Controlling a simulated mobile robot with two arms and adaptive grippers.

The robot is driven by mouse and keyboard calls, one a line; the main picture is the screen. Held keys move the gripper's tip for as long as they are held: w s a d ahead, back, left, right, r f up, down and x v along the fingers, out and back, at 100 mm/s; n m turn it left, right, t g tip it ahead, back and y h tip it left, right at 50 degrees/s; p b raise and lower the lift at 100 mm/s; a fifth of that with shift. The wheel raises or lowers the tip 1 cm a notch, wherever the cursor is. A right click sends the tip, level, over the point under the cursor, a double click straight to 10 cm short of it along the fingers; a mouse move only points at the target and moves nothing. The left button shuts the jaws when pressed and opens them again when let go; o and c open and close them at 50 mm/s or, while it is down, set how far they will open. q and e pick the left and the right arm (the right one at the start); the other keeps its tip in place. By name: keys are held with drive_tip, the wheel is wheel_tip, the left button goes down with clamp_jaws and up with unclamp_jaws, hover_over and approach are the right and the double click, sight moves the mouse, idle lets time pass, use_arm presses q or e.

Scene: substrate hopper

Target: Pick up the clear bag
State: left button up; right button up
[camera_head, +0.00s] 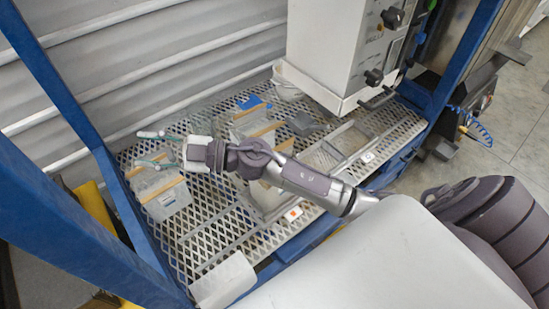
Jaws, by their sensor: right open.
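A clear bag (170,200) with a tan strip across it lies on the metal mesh deck (205,235) at the left. My right gripper (147,149) reaches in from the right, its two fingers spread apart and pointing left. It is open and empty, over the upper end of this bag. I cannot tell how high it is above the bag or whether it touches it. Another clear bag with tan strips (262,131) lies farther back, partly near my forearm. My left gripper is not in view.
A grey-white machine housing (325,50) stands over the deck at the back right. Blue frame posts (62,85) bound the left side. A white tub (287,88) and a dark grey piece (303,124) sit on the deck. Corrugated metal wall lies behind.

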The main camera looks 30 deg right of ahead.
drive_tip(key=s+d+f+n+g+h, duration=0.35)
drive_tip(key=f+n+g+h, duration=0.35)
drive_tip(key=g, duration=0.3)
drive_tip(key=w+d+f+m+h, duration=0.1)
drive_tip(key=w+d+m+h, duration=0.15)
drive_tip(key=d+h, duration=0.65)
drive_tip(key=w+d+m+h, duration=0.1)
drive_tip(key=d+m+h, duration=0.25)
drive_tip(key=d, duration=1.15)
drive_tip(key=shift+m+g+y, duration=0.3)
drive_tip(key=shift+m+y, duration=0.05)
drive_tip(key=shift+m, duration=0.05)
drive_tip(key=f, duration=0.2)
drive_tip(key=d+f, duration=0.1)
drive_tip(key=f, duration=0.4)
drive_tip(key=shift+s+d+f, duration=0.1)
drive_tip(key=shift+s+d, duration=0.05)
drive_tip(key=shift+d+f, duration=0.2)
drive_tip(key=shift+f, duration=0.8)
drive_tip(key=shift+d+f, duration=0.15)
drive_tip(key=shift+f, duration=0.85)
drive_tip(key=shift+d+f, duration=0.2)
drive_tip(key=shift+f, duration=0.8)
drive_tip(key=shift+f, duration=0.25)
clamp_jaws()
